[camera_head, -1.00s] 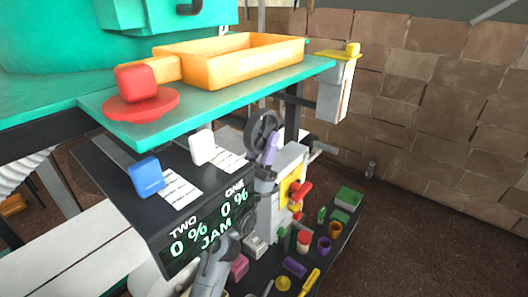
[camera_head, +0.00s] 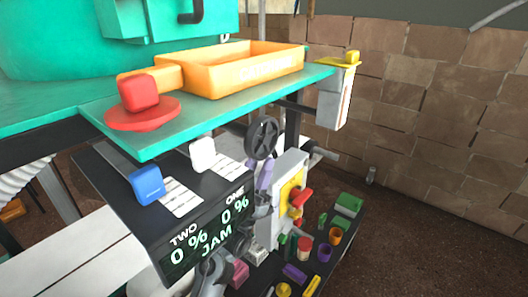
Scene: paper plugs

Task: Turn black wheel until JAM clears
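The black spoked wheel (camera_head: 262,138) stands upright behind the right end of the dark console. My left gripper (camera_head: 264,177) comes up from the bottom with its purple fingertips just below the wheel's lower rim. I cannot tell whether the fingers touch the rim, and they are too small to show whether they are apart. The display (camera_head: 208,238) on the console front reads TWO 0 %, ONE 0 % and JAM in green letters. My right gripper is not in view.
A blue lever knob (camera_head: 146,185) and a white one (camera_head: 203,154) stand on the console. A grey box with a yellow plate and red handle (camera_head: 301,197) is right of my gripper. A green shelf with an orange tray (camera_head: 245,69) overhangs. Small coloured parts lie lower right.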

